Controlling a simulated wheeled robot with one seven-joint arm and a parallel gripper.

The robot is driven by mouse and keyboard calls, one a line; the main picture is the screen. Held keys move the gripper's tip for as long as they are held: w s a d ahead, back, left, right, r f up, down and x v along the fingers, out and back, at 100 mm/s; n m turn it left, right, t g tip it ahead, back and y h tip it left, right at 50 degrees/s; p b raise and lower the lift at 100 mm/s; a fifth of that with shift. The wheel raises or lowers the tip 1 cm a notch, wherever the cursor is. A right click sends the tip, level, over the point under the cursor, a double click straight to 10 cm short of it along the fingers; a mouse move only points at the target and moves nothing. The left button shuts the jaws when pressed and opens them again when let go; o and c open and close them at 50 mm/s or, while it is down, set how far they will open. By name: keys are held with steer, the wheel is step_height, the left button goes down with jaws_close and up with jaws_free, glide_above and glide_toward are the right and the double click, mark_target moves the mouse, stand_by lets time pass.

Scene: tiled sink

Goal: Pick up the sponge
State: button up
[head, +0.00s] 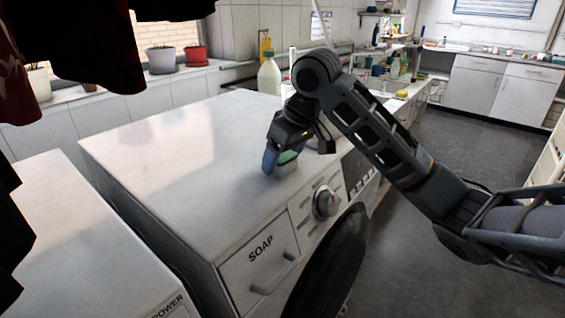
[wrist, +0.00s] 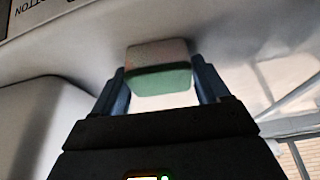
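The sponge (wrist: 158,68) is a small block with a pale top face and a green side in the wrist view. In the head view its green part (head: 287,158) shows at my gripper, low over the washing machine top near the front edge. My gripper (head: 280,162) points down there with blue fingers. In the wrist view the gripper fingers (wrist: 160,85) stand on either side of the sponge, very close to its sides. I cannot tell whether they press on it, or whether it rests on the machine.
The white washing machine (head: 175,140) has a broad clear top, with a knob (head: 327,202) and soap drawer (head: 262,250) in front. A pale bottle (head: 269,75) stands at its back. A second machine (head: 75,240) is at left. Dark clothes (head: 75,40) hang upper left.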

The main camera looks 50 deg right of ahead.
steer(key=c, duration=0.6)
steer(key=shift+r, duration=0.2)
steer(key=shift+r, duration=0.25)
step_height(320, 180, up, 4)
steer(key=shift+f, duration=0.25)
steer(key=s+d+r, duration=0.6)
steer(key=s+d, duration=0.2)
steer(key=shift+d+r, duration=0.2)
steer(key=shift+r, duration=0.15)
